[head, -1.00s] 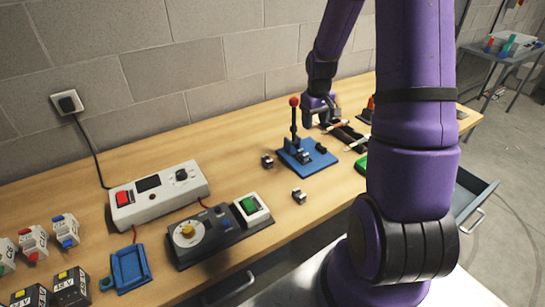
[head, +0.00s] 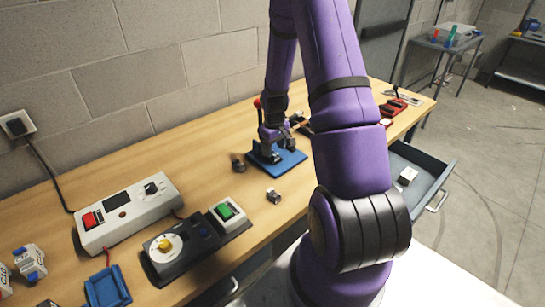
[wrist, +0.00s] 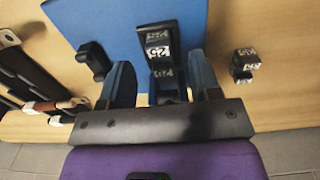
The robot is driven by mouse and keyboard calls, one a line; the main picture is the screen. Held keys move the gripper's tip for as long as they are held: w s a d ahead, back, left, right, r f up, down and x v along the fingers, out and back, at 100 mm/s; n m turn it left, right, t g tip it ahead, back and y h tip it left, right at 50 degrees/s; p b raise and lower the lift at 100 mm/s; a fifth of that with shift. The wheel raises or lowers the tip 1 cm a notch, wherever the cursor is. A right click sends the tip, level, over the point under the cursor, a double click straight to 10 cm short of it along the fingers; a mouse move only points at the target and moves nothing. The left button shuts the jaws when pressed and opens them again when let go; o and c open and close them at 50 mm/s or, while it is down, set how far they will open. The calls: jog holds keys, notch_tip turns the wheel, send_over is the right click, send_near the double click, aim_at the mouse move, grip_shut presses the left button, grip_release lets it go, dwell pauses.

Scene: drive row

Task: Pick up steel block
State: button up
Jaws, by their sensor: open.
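A steel-grey block (wrist: 160,55) with white number labels stands on the blue base plate (wrist: 120,15), between my fingers in the wrist view. My gripper (wrist: 160,72) is open, one finger on each side of it, and I see no firm contact. In the head view my gripper (head: 278,143) is low over the blue plate (head: 290,163), by the red-topped lever, and mostly hides the block there. Two similar small blocks lie loose on the bench: one left of the plate (head: 238,165), one in front (head: 274,195). I cannot tell by name which block is steel.
A black clip-like part (wrist: 93,60) sits on the plate left of my gripper. A white control box (head: 125,213) and a dial unit with a green button (head: 195,243) stand front left. An open drawer (head: 420,178) at right holds a pale block (head: 407,176).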

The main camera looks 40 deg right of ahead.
jog(key=shift+f, duration=1.3)
jog(key=shift+c, duration=0.2)
grip_shut()
jog(key=shift+r, duration=0.1)
